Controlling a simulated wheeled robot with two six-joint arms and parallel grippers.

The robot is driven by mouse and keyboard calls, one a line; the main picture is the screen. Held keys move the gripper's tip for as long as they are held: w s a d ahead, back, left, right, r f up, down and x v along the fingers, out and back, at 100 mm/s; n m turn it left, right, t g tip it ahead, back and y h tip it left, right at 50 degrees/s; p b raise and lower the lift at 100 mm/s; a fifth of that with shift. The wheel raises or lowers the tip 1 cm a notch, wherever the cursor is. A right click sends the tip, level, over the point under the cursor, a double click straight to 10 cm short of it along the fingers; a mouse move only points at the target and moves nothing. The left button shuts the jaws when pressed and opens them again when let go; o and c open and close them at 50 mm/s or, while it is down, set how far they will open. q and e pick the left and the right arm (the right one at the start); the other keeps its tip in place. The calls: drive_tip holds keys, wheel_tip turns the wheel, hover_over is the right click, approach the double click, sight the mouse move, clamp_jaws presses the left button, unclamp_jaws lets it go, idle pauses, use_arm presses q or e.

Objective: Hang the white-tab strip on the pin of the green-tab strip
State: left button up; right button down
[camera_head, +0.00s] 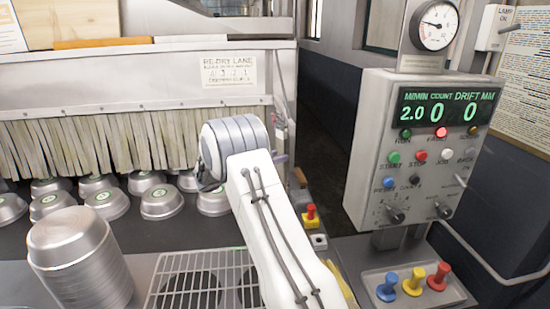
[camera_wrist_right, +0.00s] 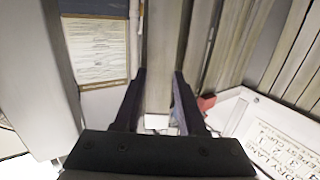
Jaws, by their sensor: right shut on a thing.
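In the right wrist view my right gripper (camera_wrist_right: 158,78) has its two dark fingers on either side of a grey strip. I take this for the white-tab strip (camera_wrist_right: 158,95), as a small white patch shows at its end near the palm. The gripper is shut on it. In the head view only my white right arm and its grey wrist show, and the fingers are hidden. Several grey-beige strips (camera_head: 90,143) hang as a curtain under the machine's hood. I cannot make out the green-tab strip or its pin. My left gripper is not in view.
A red tab (camera_wrist_right: 206,103) is right of the fingers. A lane sign (camera_head: 229,72) is on the hood. Metal pans (camera_head: 162,202) lie below the curtain, with a pan stack (camera_head: 80,262) and wire rack (camera_head: 190,285) in front. A control box (camera_head: 415,150) stands right.

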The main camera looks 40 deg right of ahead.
drive_tip(key=shift+c, duration=2)
unclamp_jaws()
drive_tip(key=shift+s+d+f, duration=0.1)
drive_tip(key=shift+s+d, duration=0.2)
drive_tip(key=s+a+f+n+t+y+b, duration=0.1)
drive_tip(key=s+a+n+y+b, duration=0.15)
drive_tip(key=a, duration=0.65)
drive_tip(key=s+a+f+n+y+b, duration=0.1)
drive_tip(key=a+n+b, duration=0.2)
drive_tip(key=a, duration=0.5)
drive_tip(key=s+a+f+n+y, duration=0.3)
drive_tip(key=s+a+n+y, duration=0.2)
drive_tip(key=s+a, duration=0.4)
drive_tip(key=s+a+f+n+y, duration=0.3)
drive_tip(key=s+a+n+y, duration=0.1)
drive_tip(key=s+a+n, duration=0.4)
drive_tip(key=s+a+f+n+y, duration=0.3)
drive_tip(key=s+a+n+y, duration=0.2)
drive_tip(key=s+a, duration=0.7)
drive_tip(key=shift+s+a+f+n+g+y, duration=0.15)
drive_tip(key=shift+f+n+g+y, duration=0.2)
drive_tip(key=shift+n, duration=0.8)
